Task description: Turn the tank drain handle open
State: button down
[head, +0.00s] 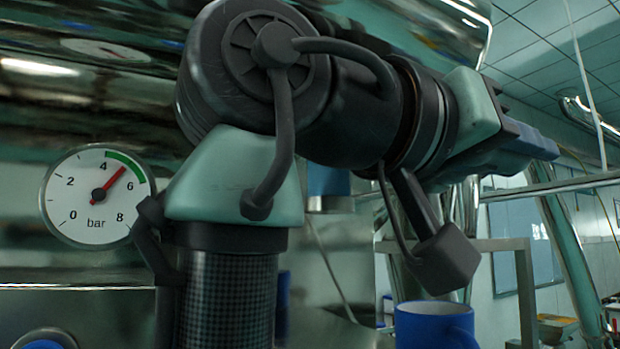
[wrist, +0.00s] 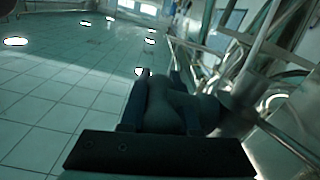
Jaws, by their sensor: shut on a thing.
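My gripper (head: 540,145) is at the right end of my arm in the head view, with its blue fingers pointing right. In the wrist view its two dark blue fingers (wrist: 158,85) are closed around a smooth grey rounded piece (wrist: 163,106), which looks like the tank drain handle. The grey piece extends to the right, past the right finger, towards a darker part. In the head view I cannot make out the handle at the fingers. How far it is turned I cannot tell.
A pressure gauge (head: 97,195) reads about 5 bar at left. A shiny metal tank (head: 80,95) fills the upper left. A blue cup (head: 435,325) stands below my arm. Metal pipes (wrist: 265,40) run close on the right in the wrist view; tiled floor (wrist: 60,100) is open at left.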

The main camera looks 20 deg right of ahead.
jog(key=c, duration=0.7)
grip_release()
jog(key=shift+a+f+b, duration=0.15)
jog(key=shift+a+b, duration=0.25)
jog(key=shift+a, duration=0.1)
jog(key=shift+s+a+b, duration=0.2)
jog(key=shift+a+b, duration=0.7)
jog(key=shift+a, duration=1.1)
jog(key=shift+s+a+b, duration=0.25)
jog(key=shift+a+b, duration=0.7)
jog(key=shift+a, duration=1.05)
jog(key=shift+s+a+b, duration=0.2)
jog(key=shift+a+b, duration=0.7)
jog(key=shift+a, duration=1.1)
